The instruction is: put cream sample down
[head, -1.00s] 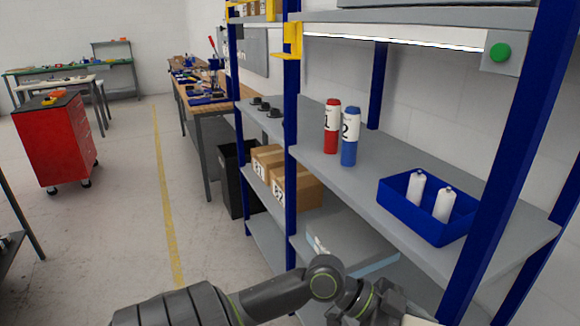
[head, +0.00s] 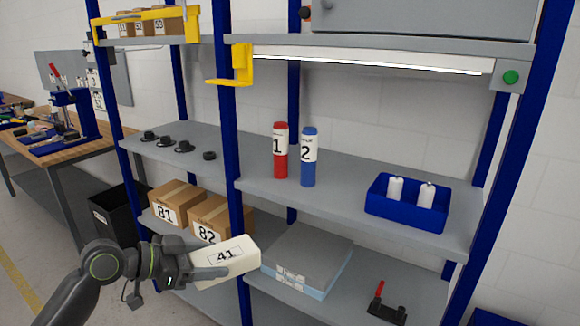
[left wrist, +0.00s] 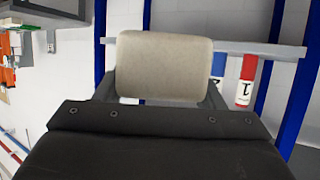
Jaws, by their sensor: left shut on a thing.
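The cream sample (head: 226,262), a cream block with a label reading 41, is held in my left gripper (head: 208,262) in front of the shelf rack. It is held clear, at about the height of the lower shelf in the picture. In the left wrist view the cream block (left wrist: 164,65) sits between the two fingers of my left gripper (left wrist: 162,88). The gripper is shut on it. My right gripper is not in view.
The middle shelf (head: 340,180) bears a red cylinder 1 (head: 280,152), a blue cylinder 2 (head: 308,160) and a blue bin (head: 405,212) with two white bottles. The lower shelf has cardboard boxes (head: 178,203), a grey foam stack (head: 305,258) and a red-handled clamp (head: 385,305). A blue upright (head: 232,150) divides the rack.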

